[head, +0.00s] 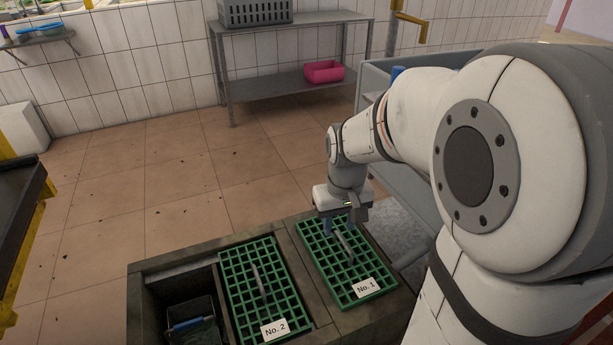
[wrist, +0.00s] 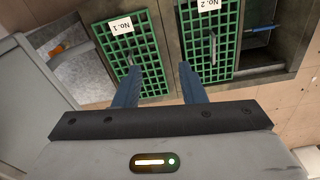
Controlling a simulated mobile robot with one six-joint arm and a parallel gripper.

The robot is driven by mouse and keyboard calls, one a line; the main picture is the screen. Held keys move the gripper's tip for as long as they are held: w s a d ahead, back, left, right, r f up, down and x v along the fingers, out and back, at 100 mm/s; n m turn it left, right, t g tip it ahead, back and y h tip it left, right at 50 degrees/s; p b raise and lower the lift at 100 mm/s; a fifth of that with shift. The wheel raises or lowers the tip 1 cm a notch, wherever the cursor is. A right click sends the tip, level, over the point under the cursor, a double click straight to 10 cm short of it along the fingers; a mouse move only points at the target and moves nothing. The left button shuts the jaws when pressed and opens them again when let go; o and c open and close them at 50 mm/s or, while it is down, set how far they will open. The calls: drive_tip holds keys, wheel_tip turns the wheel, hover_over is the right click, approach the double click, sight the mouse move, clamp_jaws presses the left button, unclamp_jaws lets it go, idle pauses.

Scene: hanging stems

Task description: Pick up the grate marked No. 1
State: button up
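The green grate marked No. 1 (head: 371,268) lies in the right opening of a dark stone frame. It has a grey bar handle (head: 345,247) along its middle and a white label at its near end. My gripper (head: 343,228) is over the far part of this grate, apart from the handle as far as I can see. In the wrist view the No. 1 grate (wrist: 122,47) is at upper left, with its handle (wrist: 130,52) beyond the left fingertip. The two blue fingers of my gripper (wrist: 160,70) are spread with nothing between them.
The green grate marked No. 2 (head: 240,283) lies to the left in the same stone frame (head: 165,262). Left of it is an open pit with a dark bucket (head: 192,325). A metal shelf (head: 290,78) with a pink bin (head: 324,72) stands behind. Tiled floor is clear at the back left.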

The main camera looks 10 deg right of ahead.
drive_tip(key=w+d+f+b, duration=0.1)
drive_tip(key=w+d+f, duration=0.3)
drive_tip(key=w+f, duration=0.55)
drive_tip(key=n+b, duration=0.1)
hover_over(343, 243)
wheel_tip(343, 243, down, 15)
drive_tip(key=shift+n+g, duration=0.3)
drive_tip(key=shift+g, duration=0.1)
drive_tip(key=f, duration=0.2)
drive_tip(key=f+b, duration=0.1)
drive_tip(key=f, duration=0.1)
drive_tip(key=w+f, duration=0.1)
drive_tip(key=f, duration=0.1)
drive_tip(key=shift+d+f, duration=0.1)
drive_tip(key=shift+d, duration=0.3)
drive_tip(key=f+b, duration=0.1)
drive_tip(key=f, duration=0.1)
drive_tip(key=f+b, duration=0.2)
drive_tip(key=f, duration=0.1)
drive_tip(key=shift+s+a+f, duration=0.25)
drive_tip(key=shift+s+f, duration=0.05)
drive_tip(key=shift+f, duration=0.05)
drive_tip(key=shift+c, duration=0.3)
clamp_jaws()
drive_tip(key=shift+r, duration=0.15)
